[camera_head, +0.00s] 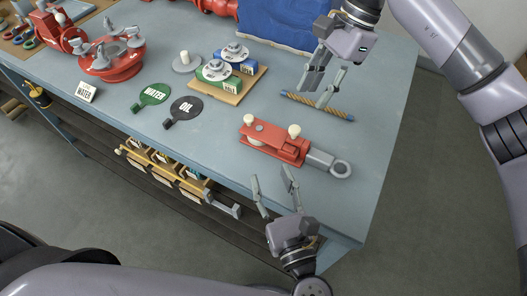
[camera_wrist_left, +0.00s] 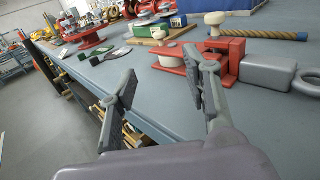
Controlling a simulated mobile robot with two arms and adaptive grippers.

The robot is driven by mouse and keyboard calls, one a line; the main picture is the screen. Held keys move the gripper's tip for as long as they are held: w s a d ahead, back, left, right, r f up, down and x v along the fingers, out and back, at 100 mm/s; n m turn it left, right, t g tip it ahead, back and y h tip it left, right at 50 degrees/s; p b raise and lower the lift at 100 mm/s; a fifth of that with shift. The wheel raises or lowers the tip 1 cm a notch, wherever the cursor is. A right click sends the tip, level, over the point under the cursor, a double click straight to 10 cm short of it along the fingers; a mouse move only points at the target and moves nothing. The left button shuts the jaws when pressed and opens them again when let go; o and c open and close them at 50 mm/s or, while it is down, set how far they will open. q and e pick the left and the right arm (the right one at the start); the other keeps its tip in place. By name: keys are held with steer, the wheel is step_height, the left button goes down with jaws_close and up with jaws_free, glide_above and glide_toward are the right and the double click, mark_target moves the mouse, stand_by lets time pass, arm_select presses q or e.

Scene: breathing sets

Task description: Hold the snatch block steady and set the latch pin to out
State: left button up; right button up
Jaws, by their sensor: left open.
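The red snatch block (camera_head: 275,145) lies on the blue-grey table, its grey shank and eye (camera_head: 340,169) pointing right. Two cream knobs stand on its top: one near the middle (camera_head: 294,131), one at the left end (camera_head: 249,119). I cannot tell for certain which knob is the latch pin, or its setting. The block also shows in the left wrist view (camera_wrist_left: 226,48), beyond the fingers. My left gripper (camera_head: 271,177) is open and empty at the table's front edge, apart from the block. My right gripper (camera_head: 313,98) is open and empty, behind the block.
A rope piece with blue ends (camera_head: 337,111) lies beneath or beside my right fingertips. Round WATER (camera_head: 153,94) and OIL (camera_head: 187,107) tags lie left of the block. A tray (camera_head: 233,96) holds green and blue units. A blue cloth-like item (camera_head: 283,22) is behind. The table right of the block is clear.

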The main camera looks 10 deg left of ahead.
mark_target(250, 122)
arm_select(q)
steer(key=x, duration=1.6)
steer(key=shift+w+a, duration=0.15)
steer(key=shift+a, duration=0.05)
steer(key=shift+c, duration=0.3)
jaws_close()
